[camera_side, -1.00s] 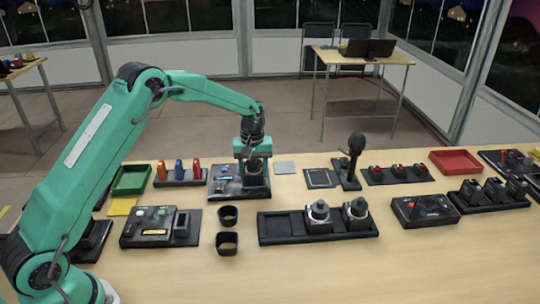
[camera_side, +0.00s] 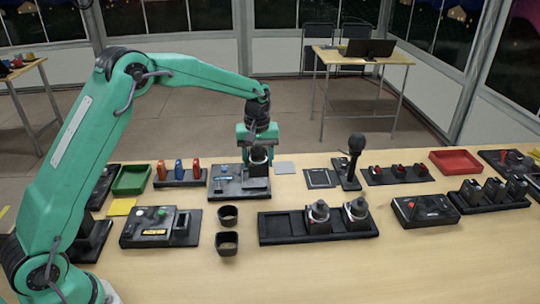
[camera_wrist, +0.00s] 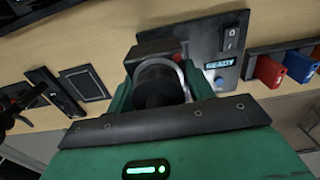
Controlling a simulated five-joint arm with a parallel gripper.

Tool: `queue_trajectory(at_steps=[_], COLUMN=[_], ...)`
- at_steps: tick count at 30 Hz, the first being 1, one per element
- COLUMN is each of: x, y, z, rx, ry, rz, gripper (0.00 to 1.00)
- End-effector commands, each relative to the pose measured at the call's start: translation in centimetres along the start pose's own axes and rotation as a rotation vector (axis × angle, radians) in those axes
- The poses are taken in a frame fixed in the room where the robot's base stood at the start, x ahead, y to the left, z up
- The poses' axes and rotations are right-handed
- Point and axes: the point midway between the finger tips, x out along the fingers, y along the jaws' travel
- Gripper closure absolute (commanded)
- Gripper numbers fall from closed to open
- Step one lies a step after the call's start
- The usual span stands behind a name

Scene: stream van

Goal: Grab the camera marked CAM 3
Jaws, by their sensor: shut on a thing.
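My gripper (camera_side: 259,158) is shut on a dark camera-like thing (camera_side: 259,153) with a round lens-like barrel. In the wrist view the thing (camera_wrist: 158,82) sits between the green fingers, with a dark red patch on its top edge. No CAM 3 mark can be read on it. It is held just above the black dock (camera_side: 228,191), whose lit READY display (camera_wrist: 219,64) shows in the wrist view. Two similar cameras, a left one (camera_side: 318,214) and a right one (camera_side: 356,212), stand in a long black tray (camera_side: 278,226); their marks are too small to read.
Red, blue and orange sticks (camera_side: 179,170) stand left of the dock, beside a green tray (camera_side: 131,179). Two dark cups (camera_side: 228,242) stand in front. A microphone (camera_side: 354,158) stands upright to the right.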

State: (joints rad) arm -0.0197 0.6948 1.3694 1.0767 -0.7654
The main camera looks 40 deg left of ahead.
Motion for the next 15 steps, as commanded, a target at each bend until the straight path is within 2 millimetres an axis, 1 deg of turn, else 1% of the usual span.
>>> queue_trajectory(at_steps=[1,6,10,15], x=[-0.7,-2.4,-3.4,-4.2], y=[0.3,1.3,1.8,2.3], z=[0.9,3.5,5.2,6.6], rx=[0.003,0.003,0.003,0.001], ry=[0.003,0.003,0.002,0.001], rz=[0.003,0.003,0.003,0.002], gripper=[0.93,0.93,0.93,0.93])
